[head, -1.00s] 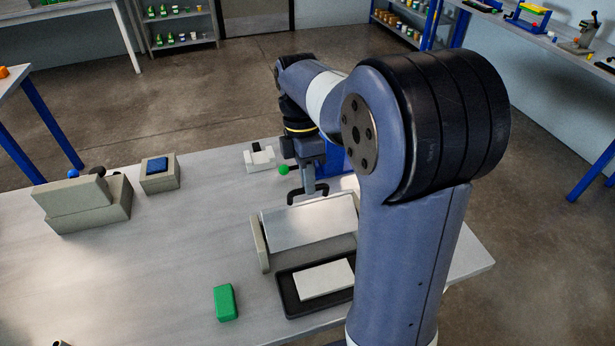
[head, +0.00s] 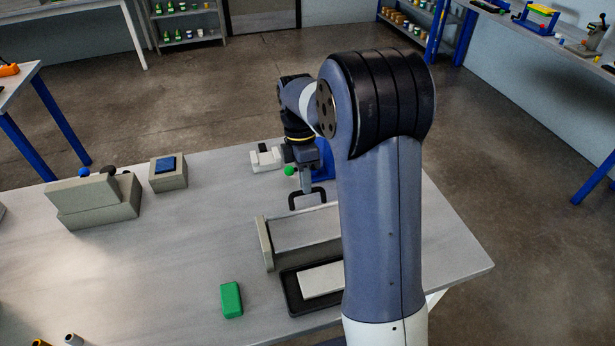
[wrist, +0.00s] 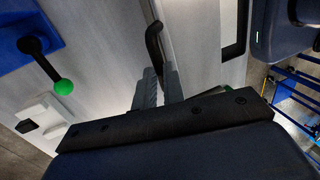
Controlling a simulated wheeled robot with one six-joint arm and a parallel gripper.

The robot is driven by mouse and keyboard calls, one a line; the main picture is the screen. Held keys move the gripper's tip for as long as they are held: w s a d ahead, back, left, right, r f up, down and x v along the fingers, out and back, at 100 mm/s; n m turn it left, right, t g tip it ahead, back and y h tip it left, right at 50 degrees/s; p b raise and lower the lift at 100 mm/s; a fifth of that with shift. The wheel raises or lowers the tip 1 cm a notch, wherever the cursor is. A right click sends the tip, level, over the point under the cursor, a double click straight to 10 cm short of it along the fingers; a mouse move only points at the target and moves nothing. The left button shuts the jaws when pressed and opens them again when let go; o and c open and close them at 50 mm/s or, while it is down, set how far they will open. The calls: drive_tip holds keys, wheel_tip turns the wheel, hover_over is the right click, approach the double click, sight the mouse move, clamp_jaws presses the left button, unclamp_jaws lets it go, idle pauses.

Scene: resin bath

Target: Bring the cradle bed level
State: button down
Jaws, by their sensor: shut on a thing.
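The cradle bed (head: 308,230) is a flat grey metal plate beside an upright grey end plate (head: 265,245), at the table's middle right in the head view. A black bar handle (head: 320,203) stands at its far side. My gripper (head: 306,187) is shut on this handle from above. In the wrist view my fingers (wrist: 157,90) close around the black handle (wrist: 153,42), with the pale bed surface (wrist: 205,40) beyond. My arm hides the bed's right end. I cannot tell whether the bed is exactly level.
A green-knobbed lever (wrist: 64,87) on a blue base (wrist: 28,30) and a white fixture (head: 264,159) stand close behind my gripper. A black tray (head: 292,293) with a white slab, and a green block (head: 231,300), lie in front. Grey control boxes (head: 98,205) stand left; the table between is clear.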

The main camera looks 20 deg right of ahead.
drive_tip(key=c, duration=1.8)
unclamp_jaws()
drive_tip(key=shift+w+f, duration=0.2)
drive_tip(key=shift+w, duration=0.2)
drive_tip(key=o, duration=0.3)
drive_tip(key=shift+s, duration=0.15)
drive_tip(key=shift+o, duration=0.2)
drive_tip(key=shift+r, duration=0.15)
drive_tip(key=v, duration=1)
drive_tip(key=shift+r+b, duration=0.25)
drive_tip(key=shift+b, duration=0.1)
drive_tip(key=shift+f, duration=0.1)
drive_tip(key=x, duration=0.4)
drive_tip(key=s+x, duration=0.1)
drive_tip(key=x, duration=0.4)
drive_tip(key=shift+s, duration=0.25)
drive_tip(key=shift+s+r, duration=0.45)
drive_tip(key=shift+r, duration=0.15)
